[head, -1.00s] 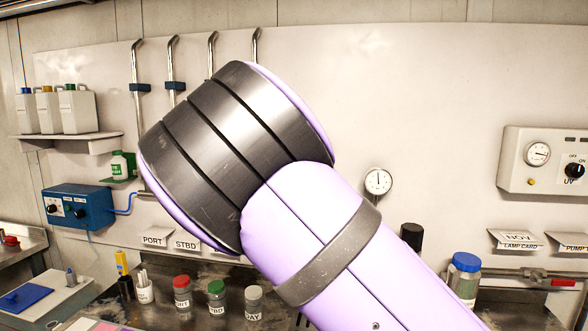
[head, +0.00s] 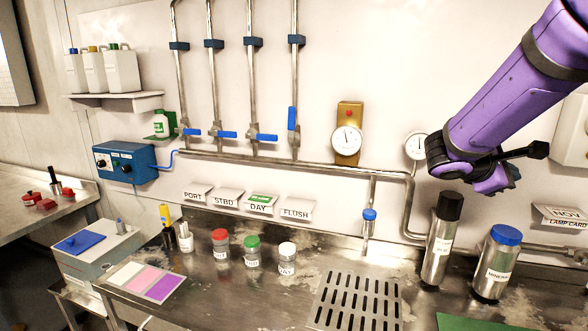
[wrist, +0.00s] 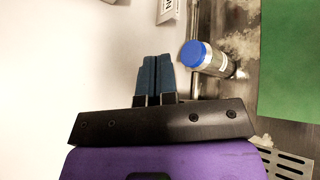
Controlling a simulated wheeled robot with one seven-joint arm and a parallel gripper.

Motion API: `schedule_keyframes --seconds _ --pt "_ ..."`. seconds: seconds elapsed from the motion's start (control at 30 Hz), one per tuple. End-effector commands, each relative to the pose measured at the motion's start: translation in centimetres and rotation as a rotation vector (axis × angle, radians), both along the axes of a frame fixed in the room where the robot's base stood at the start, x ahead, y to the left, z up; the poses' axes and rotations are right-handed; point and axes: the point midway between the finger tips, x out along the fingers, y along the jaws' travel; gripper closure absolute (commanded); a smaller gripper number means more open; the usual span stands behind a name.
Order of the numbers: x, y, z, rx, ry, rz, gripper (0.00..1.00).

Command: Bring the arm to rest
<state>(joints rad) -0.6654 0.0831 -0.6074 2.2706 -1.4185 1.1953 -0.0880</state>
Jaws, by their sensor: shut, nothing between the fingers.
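My gripper (wrist: 154,78) shows in the wrist view with its two dark blue fingers pressed together and nothing between them. My purple arm comes in from the upper right of the head view. It is bent at a black joint, with its end in front of the wall, above the black-capped bottle and the blue-lidded jar. The fingers are hard to make out in the head view.
The black-capped bottle (head: 441,240) and blue-lidded jar (head: 497,264) stand on the steel counter below the arm. A green mat (head: 470,323) and slotted drain (head: 357,301) lie nearby. Small jars, pipes with blue valve handles and a gauge (head: 347,140) are left of the arm.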

Motion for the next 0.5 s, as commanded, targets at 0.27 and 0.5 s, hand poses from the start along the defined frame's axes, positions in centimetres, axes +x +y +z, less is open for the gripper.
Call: schedule_keyframes --seconds 0.27,0.5 --pt "-8.6 0.0 -1.3 0.481 -0.164 -0.228 1.00" --pt "-14.8 3.2 -1.1 0.848 -0.334 -0.387 1.00"
